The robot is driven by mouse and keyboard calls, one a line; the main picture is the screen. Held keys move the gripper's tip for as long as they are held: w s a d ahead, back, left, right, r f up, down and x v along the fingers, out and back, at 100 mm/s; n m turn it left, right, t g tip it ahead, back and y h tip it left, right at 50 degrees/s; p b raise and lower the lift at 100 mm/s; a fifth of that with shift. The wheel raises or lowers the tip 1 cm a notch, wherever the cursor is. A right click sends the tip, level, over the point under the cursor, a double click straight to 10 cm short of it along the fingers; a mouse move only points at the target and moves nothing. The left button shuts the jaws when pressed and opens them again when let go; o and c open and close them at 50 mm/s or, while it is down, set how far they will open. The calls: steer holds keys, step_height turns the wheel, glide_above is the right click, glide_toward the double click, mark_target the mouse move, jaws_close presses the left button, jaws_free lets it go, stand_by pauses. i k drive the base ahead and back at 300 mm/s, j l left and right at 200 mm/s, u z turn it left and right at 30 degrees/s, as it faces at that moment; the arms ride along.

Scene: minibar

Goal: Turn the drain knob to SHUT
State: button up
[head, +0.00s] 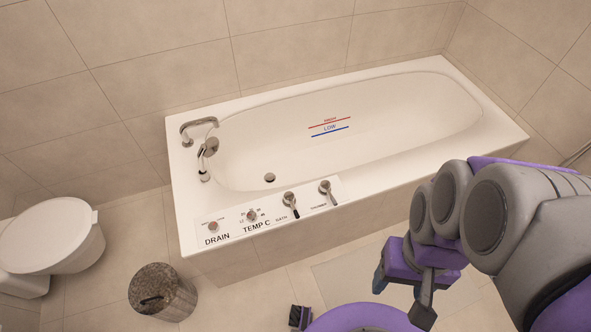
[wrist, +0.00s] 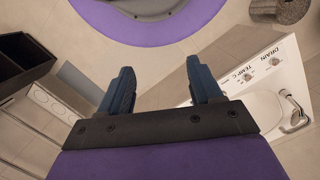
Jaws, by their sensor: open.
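The drain knob (head: 213,227) is a small round knob on the white control panel at the left end of the tub's front rim, above the label DRAIN. Its pointer is too small to read. In the wrist view the panel lies at the right, with a small drain knob (wrist: 274,61) by the label. My gripper (head: 402,292) is in front of the tub at the right of the head view, well away from the knob. Its two dark blue fingers (wrist: 158,72) are apart with nothing between them.
The temperature knob (head: 251,215), bath lever (head: 290,203) and shower lever (head: 327,190) share the panel. The bathtub (head: 475,105) has a chrome spout (head: 197,124). A speckled bin (head: 165,295) and a toilet (head: 50,235) stand at left.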

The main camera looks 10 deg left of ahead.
mark_target(213, 227)
steer(key=u, duration=1.75)
steer(key=i+l+z, duration=0.45)
steer(key=z, duration=0.15)
steer(key=i, duration=0.1)
